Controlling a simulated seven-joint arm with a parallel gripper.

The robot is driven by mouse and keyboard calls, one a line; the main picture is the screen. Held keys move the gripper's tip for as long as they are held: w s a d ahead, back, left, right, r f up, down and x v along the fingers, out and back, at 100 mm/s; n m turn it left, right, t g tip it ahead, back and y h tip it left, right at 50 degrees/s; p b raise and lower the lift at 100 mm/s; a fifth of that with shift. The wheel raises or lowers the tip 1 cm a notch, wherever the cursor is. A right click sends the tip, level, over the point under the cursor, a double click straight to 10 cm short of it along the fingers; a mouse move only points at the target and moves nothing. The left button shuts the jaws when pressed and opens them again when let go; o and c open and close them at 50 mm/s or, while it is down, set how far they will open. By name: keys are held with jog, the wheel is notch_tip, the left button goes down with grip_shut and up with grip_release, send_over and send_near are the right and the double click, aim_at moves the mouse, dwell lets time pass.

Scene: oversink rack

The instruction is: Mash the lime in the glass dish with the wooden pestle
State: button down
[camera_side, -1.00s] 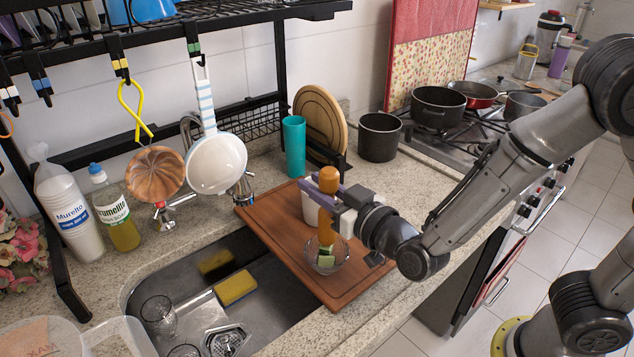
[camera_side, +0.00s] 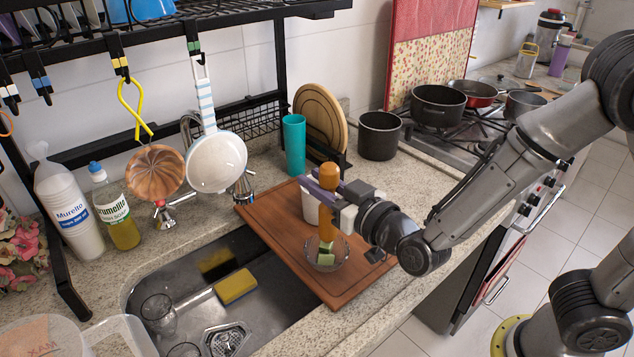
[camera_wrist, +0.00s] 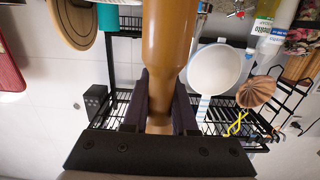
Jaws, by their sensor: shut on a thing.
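My gripper (camera_side: 330,196) is shut on the orange-brown wooden pestle (camera_side: 328,228), which it holds upright over the glass dish. In the wrist view the pestle (camera_wrist: 168,45) stands between the two dark fingers (camera_wrist: 160,110). The clear glass dish (camera_side: 338,263) sits on the wooden cutting board (camera_side: 287,236). Green lime pieces (camera_side: 325,257) lie in the dish, right below the pestle's lower end. Whether the pestle touches the lime is hard to tell.
The sink (camera_side: 263,314) with a yellow sponge (camera_side: 236,287) is left of the board. A white container (camera_side: 309,207) stands behind the pestle. A teal cup (camera_side: 294,145) and a black pot (camera_side: 379,136) stand farther back. A white strainer (camera_side: 217,163) hangs from the rack.

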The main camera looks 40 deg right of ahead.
jog(key=shift+f, duration=0.65)
dwell(0.4)
jog(key=shift+r, duration=0.15)
jog(key=shift+r, duration=0.55)
notch_tip(320, 180, up, 3)
jog(key=shift+f, duration=0.2)
